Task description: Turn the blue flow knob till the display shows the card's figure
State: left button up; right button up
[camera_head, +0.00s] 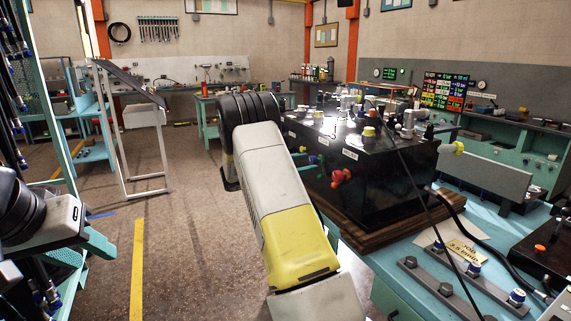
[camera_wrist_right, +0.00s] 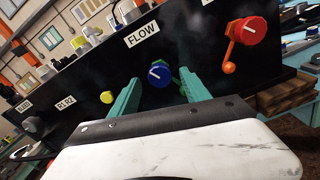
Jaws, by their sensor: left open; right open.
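The blue flow knob (camera_wrist_right: 158,75) with a white pointer line sits under the FLOW label (camera_wrist_right: 142,35) on the front of the black unit (camera_head: 400,180). My right gripper (camera_wrist_right: 160,80) is open, its teal fingers on either side of the knob; I cannot tell whether they touch it. In the head view my right arm mostly hides this gripper. The yellow card (camera_head: 462,250) lies on the bench and seems to read "JOB 2.5 l/min". A screen with green figures (camera_head: 389,73) stands at the back, too small to read. My left gripper (camera_head: 88,246) is open and empty at the left.
A red knob with an orange lever (camera_wrist_right: 247,35) is right of the blue knob in the wrist view. A yellow knob (camera_wrist_right: 106,97) is left of it. A black hose (camera_head: 460,215) and a metal bar with blue-capped fittings (camera_head: 450,275) lie on the teal bench.

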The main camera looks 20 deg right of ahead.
jog(key=shift+d, duration=0.4)
grip_shut()
jog(key=shift+m, duration=0.3)
jog(key=m, duration=0.4)
jog(key=shift+w, duration=0.1)
jog(key=shift+r+m, duration=0.1)
jog(key=shift+m, duration=2.1)
